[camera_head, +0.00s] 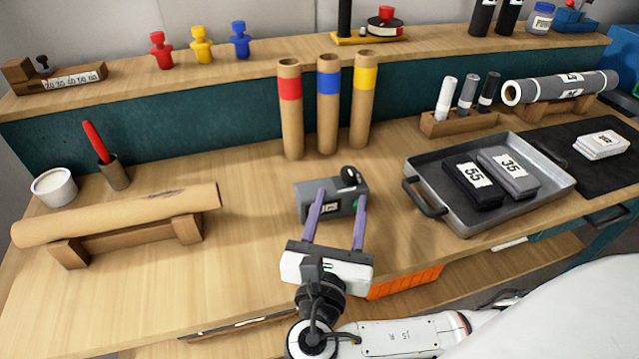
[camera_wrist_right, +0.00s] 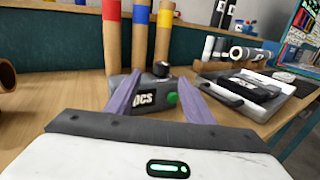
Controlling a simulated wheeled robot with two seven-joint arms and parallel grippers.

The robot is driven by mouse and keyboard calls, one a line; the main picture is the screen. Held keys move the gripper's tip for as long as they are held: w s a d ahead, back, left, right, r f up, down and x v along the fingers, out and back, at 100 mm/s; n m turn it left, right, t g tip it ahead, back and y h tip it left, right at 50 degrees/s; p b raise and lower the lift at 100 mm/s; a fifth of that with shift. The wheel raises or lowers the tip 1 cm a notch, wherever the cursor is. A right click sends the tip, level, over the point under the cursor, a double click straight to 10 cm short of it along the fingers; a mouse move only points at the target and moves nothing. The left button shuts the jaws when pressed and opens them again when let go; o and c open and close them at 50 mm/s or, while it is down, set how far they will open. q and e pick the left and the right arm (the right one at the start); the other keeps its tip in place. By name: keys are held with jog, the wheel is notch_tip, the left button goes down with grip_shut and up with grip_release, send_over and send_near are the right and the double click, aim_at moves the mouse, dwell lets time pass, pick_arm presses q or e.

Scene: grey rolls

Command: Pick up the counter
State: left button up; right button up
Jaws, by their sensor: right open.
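The counter, a small grey box with a black knob on top, a white label and a green button, stands on the wooden table; it shows in the head view (camera_head: 328,192) and in the right wrist view (camera_wrist_right: 153,84). My right gripper (camera_head: 335,202) is open, its two purple fingers pointing at the counter from the front. In the head view the fingertips overlap the box's left and right sides; I cannot tell whether they touch it. In the right wrist view the fingers (camera_wrist_right: 152,97) stand either side of the label. My left gripper is not in view.
Three cardboard tubes with red (camera_head: 290,115), blue (camera_head: 328,110) and yellow (camera_head: 363,105) bands stand behind the counter. A metal tray (camera_head: 455,215) with dark blocks lies to the right. A brown roll (camera_head: 115,215) rests on a wooden stand at left. The table between is clear.

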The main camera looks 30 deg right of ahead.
aim_at(348, 180)
jog(key=x, duration=0.2)
jog(key=shift+w+d, duration=0.1)
jog(key=shift+d, duration=0.25)
jog(key=shift+w+d+r, duration=0.1)
jog(key=shift+w+d, duration=0.3)
jog(key=x, duration=0.4)
jog(key=shift+w+d+r, duration=0.1)
jog(key=shift+w, duration=0.05)
jog(key=shift+w+d, duration=0.15)
jog(key=shift+w, duration=0.05)
grip_shut()
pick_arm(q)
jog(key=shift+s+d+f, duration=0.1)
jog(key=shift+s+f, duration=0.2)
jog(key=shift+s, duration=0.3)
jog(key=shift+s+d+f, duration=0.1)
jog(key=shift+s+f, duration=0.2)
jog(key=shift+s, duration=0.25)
